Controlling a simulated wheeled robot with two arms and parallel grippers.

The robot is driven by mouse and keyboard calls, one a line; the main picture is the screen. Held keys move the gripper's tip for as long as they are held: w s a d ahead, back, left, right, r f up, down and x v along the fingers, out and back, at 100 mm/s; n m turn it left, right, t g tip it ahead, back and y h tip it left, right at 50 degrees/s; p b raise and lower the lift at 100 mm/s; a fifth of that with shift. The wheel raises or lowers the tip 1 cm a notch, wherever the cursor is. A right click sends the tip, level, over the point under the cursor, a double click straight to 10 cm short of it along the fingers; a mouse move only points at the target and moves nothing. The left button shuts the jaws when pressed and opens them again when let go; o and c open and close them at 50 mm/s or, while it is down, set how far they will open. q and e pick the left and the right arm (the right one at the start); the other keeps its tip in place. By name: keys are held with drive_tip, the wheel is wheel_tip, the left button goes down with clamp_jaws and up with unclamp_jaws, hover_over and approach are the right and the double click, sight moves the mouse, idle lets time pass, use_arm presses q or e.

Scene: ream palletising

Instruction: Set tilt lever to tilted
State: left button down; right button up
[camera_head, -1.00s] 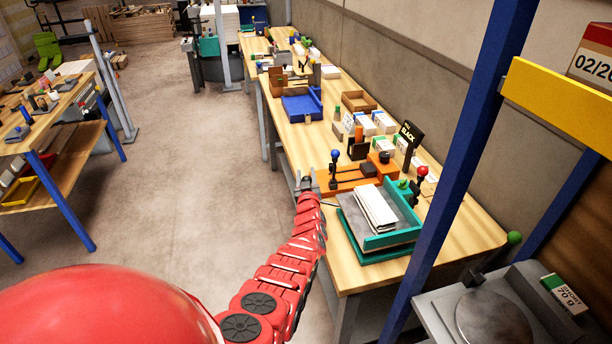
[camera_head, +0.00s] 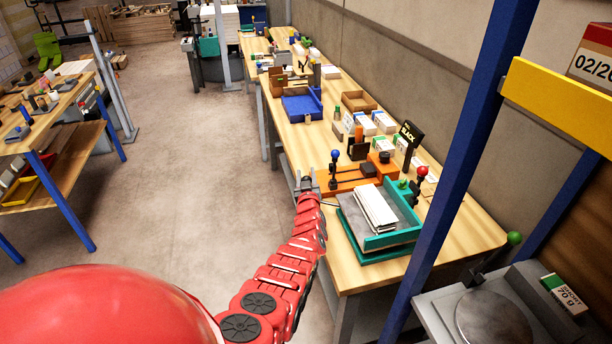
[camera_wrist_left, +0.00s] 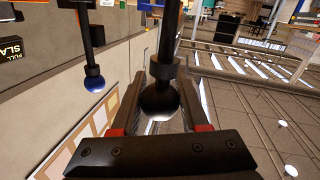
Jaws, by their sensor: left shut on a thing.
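My left gripper (camera_head: 306,182) is at the near left edge of the bench, beside the orange-based device (camera_head: 343,181). In the left wrist view, its fingers (camera_wrist_left: 160,108) are shut around a lever with a black ball knob (camera_wrist_left: 160,97). The knob sits between the two fingers. No label shows which lever is the tilt lever. In the head view the held knob is too small to tell apart. A teal tray (camera_head: 375,243) with a white paper stack (camera_head: 375,208) stands just right of the gripper. My right gripper is not seen.
A lever with a blue knob (camera_head: 336,155) stands close to my left gripper, and a red-knobbed lever (camera_head: 422,171) stands behind the tray. A blue post (camera_head: 463,140) rises at the right. The floor left of the bench (camera_head: 170,190) is clear.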

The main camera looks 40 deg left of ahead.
use_arm(q)
drive_tip(key=d+r+m+t+y+p, duration=0.1)
drive_tip(key=d+r+m+p, duration=0.3)
drive_tip(key=r, duration=0.5)
drive_tip(key=shift+w+d+r+t+p, duration=0.25)
drive_tip(key=shift+d+r+t+p, duration=0.1)
drive_tip(key=shift+d+t+p, duration=0.45)
drive_tip(key=shift+a, duration=0.2)
drive_tip(key=shift+c, duration=2.2)
unclamp_jaws()
drive_tip(key=shift+d, duration=0.15)
